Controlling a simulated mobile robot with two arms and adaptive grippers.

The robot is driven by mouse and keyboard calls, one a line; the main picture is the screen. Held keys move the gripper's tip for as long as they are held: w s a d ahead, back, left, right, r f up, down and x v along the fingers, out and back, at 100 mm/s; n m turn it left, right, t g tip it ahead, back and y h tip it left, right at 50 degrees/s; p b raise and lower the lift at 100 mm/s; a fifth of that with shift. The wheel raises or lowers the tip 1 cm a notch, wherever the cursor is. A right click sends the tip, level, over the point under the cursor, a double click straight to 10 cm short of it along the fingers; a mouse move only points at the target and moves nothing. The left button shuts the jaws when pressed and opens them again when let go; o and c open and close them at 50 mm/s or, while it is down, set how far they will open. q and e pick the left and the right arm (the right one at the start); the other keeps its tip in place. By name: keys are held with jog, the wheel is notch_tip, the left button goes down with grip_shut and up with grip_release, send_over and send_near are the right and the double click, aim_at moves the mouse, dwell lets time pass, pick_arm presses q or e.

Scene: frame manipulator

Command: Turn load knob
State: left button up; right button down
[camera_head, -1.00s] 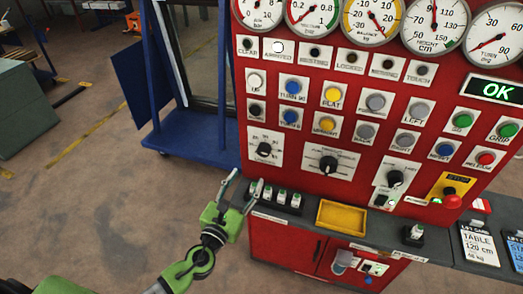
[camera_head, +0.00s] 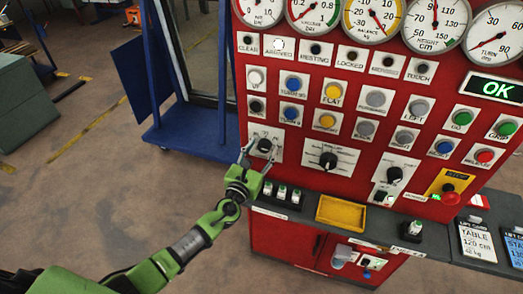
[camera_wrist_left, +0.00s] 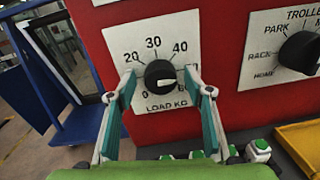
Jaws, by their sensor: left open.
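The load knob (camera_wrist_left: 160,76) is a round black knob on a white plate marked LOAD KG (camera_wrist_left: 150,52), with numbers around it. It also shows on the red panel in the head view (camera_head: 265,145). Its white pointer line points to the right, towards the 50 to 60 side. My left gripper (camera_head: 258,153) is open in front of it. In the left wrist view the fingers (camera_wrist_left: 160,86) stand on either side of the knob, close to its rim. I cannot tell whether they touch it. My right gripper does not show.
The trolley knob (camera_wrist_left: 300,52) is to the right on the same panel (camera_head: 300,215). Several small green-topped switches (camera_head: 282,193) and a yellow tray (camera_head: 341,213) sit on the ledge below. A blue cart (camera_head: 190,130) stands to the left. A green OK display (camera_head: 495,90) is lit.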

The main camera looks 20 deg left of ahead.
pick_arm(q)
jog(key=c, duration=1.1)
